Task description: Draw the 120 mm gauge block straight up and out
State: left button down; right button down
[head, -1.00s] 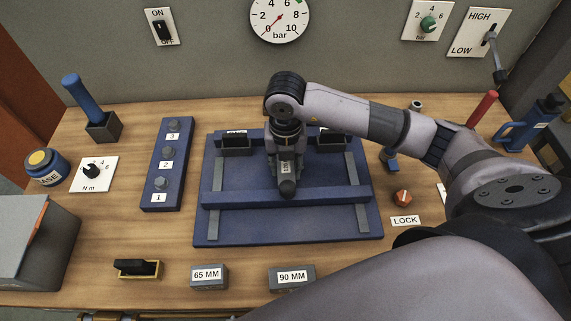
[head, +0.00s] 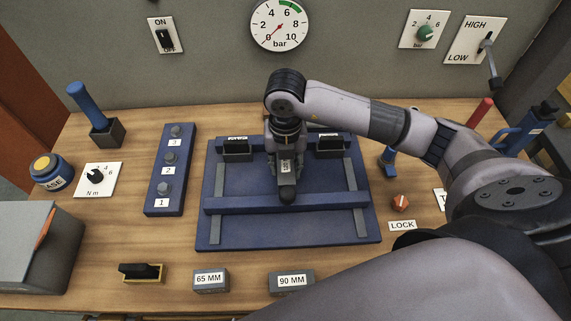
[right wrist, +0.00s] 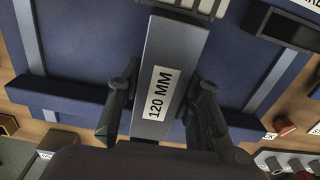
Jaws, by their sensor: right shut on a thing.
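The 120 mm gauge block (right wrist: 181,45), a grey bar with a white "120 MM" label, lies between the two dark fingers of my right gripper (right wrist: 161,85) in the right wrist view. The fingers are shut on its sides. In the head view my right gripper (head: 286,170) is over the middle of the blue fixture (head: 230,232), above its cross bar (head: 330,196). The gripper and arm hide much of the block, and I cannot tell whether its lower end is still seated. My left gripper is not in view.
Dark brackets stand at the fixture's back left (head: 237,152) and back right (head: 330,147). Blocks labelled 65 MM (head: 211,285) and 90 MM (head: 291,286) lie in front. A numbered blue panel (head: 171,185) is at left, an orange LOCK knob (head: 400,202) at right.

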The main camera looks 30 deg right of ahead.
jog(key=shift+r+p, duration=1.35)
jog(key=shift+r, duration=0.8)
